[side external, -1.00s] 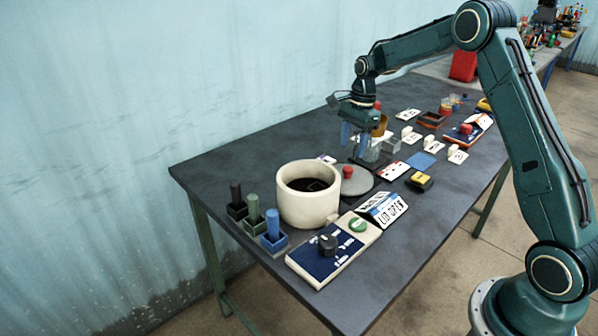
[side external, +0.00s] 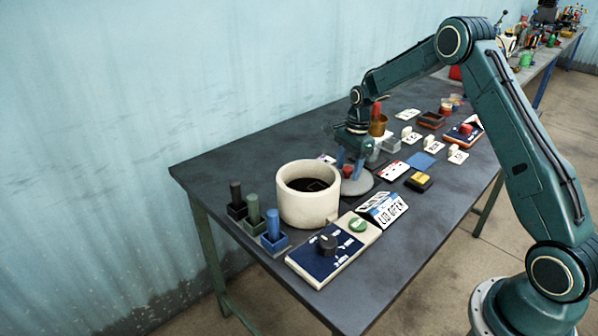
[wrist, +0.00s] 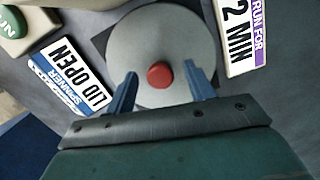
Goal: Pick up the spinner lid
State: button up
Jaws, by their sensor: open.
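The spinner lid (wrist: 160,42) is a flat grey disc with a red knob (wrist: 159,75) at its centre, lying on a dark square on the table. In the side external view the lid (side external: 358,186) lies just right of the white round spinner pot (side external: 308,207), whose top is uncovered. My gripper (wrist: 163,82) is open, with its blue fingers on either side of the red knob, apart from it. In the side external view my gripper (side external: 349,170) is low over the lid and partly hides it and the knob.
A "LID OPEN" sign (side external: 388,209) and a control panel with a black dial (side external: 327,243) stand in front of the pot. A "RUN FOR 2 MIN" card (wrist: 243,35) lies close to the lid. Blue, green and black holders (side external: 273,225) stand left of the pot.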

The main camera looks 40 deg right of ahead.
jog(key=shift+f, duration=0.55)
jog(key=shift+c, duration=0.2)
jog(key=c, duration=1.1)
